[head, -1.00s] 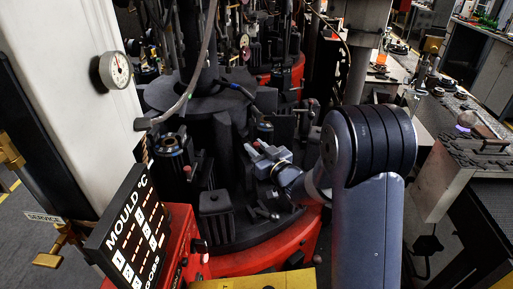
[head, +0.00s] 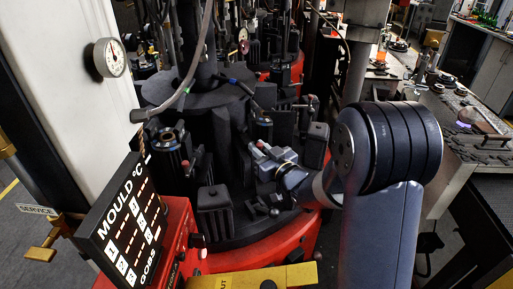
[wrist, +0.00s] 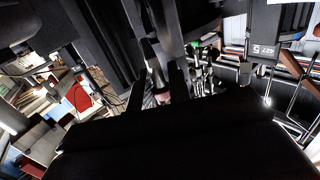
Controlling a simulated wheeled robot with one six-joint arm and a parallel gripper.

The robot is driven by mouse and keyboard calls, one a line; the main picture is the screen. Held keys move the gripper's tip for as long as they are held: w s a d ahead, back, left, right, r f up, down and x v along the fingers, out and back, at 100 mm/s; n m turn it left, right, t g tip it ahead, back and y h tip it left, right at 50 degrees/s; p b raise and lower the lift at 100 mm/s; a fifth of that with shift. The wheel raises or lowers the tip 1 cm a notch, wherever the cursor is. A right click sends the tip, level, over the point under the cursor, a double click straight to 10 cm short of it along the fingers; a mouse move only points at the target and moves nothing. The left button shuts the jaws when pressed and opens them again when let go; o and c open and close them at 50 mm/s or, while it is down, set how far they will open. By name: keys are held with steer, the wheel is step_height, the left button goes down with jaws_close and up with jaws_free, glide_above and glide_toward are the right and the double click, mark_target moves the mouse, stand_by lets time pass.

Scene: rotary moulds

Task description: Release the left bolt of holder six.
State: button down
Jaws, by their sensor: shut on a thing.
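My gripper (head: 257,150) is in among the dark mould holders on the rotary machine, reaching in from the right. In the wrist view its two dark fingers (wrist: 159,92) stand on either side of a pale metal pin with a reddish end (wrist: 160,96), which looks like the bolt. The fingers are closed on it. In the head view a small red tip (head: 262,143) shows at the jaws; the rest of the bolt is hidden by my gripper. No number six is readable on a holder.
A red panel with a mould temperature display (head: 130,222) stands at front left, beside a white column with a gauge (head: 110,58). A yellow block (head: 250,278) lies at the front. A dark plate marked 5 (wrist: 264,50) shows in the wrist view. Dark holders crowd my gripper.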

steer(key=shift+s+f, duration=0.1)
steer(key=c, duration=1.5)
jaws_free()
steer(key=shift+s+d, duration=0.1)
steer(key=shift+s, duration=0.1)
steer(key=shift+o, duration=0.7)
steer(key=shift+w, duration=0.1)
steer(key=b+v, duration=0.2)
steer(key=v, duration=0.8)
steer(key=shift+s+d, duration=0.25)
steer(key=shift+s, duration=0.1)
steer(key=p+x, duration=0.2)
steer(key=x, duration=0.9)
steer(key=shift+w+a, duration=0.1)
steer(key=shift+a, duration=0.05)
steer(key=shift+w+a+p, duration=0.15)
steer(key=shift+w+p, duration=0.3)
steer(key=shift+w, duration=0.05)
